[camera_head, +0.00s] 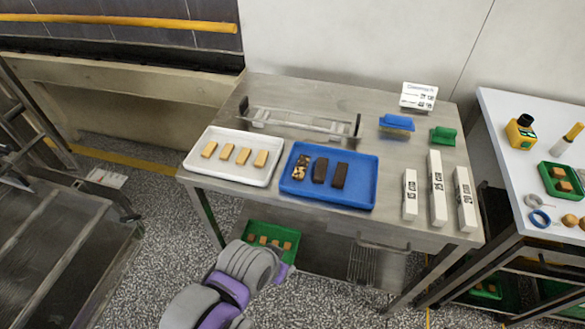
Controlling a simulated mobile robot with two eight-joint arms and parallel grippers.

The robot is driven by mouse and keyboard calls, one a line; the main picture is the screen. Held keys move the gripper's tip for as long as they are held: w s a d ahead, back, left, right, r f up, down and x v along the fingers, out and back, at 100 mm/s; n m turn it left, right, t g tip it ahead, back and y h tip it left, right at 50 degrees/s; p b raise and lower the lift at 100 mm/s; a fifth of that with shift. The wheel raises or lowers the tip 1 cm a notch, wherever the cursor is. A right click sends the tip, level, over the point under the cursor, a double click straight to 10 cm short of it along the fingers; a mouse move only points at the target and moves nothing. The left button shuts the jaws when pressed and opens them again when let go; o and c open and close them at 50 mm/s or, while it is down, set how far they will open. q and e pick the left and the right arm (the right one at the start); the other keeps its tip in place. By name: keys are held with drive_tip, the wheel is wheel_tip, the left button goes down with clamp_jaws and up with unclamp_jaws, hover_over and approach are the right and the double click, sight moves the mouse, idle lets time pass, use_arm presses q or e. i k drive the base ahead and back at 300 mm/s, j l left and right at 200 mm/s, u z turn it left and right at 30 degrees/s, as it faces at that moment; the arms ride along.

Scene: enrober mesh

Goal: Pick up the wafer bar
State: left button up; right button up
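Several plain tan wafer bars lie in a row in a white tray (215,172) on the left of the steel table; the rightmost wafer bar (261,158) is one of them. Which bar the task means cannot be told. A blue tray (328,198) beside it on the right holds a nut-topped bar (301,166) and two dark brown bars (339,175). One of my arms, grey and purple, rises at the bottom centre, in front of the table. No gripper fingers show on it, and my other arm is out of view.
The steel table (380,150) also bears a clear rail fixture (300,124), blue and green blocks, a small sign (418,96) and three white labelled boxes (437,188). A green crate (270,236) with tan pieces sits below. A white side table (505,150) stands at right.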

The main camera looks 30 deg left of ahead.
sight(299, 174)
drive_tip(key=j, duration=0.6)
drive_tip(key=k+j, duration=0.15)
drive_tip(key=j, duration=0.4)
drive_tip(key=i+j+z, duration=0.15)
drive_tip(key=j, duration=0.15)
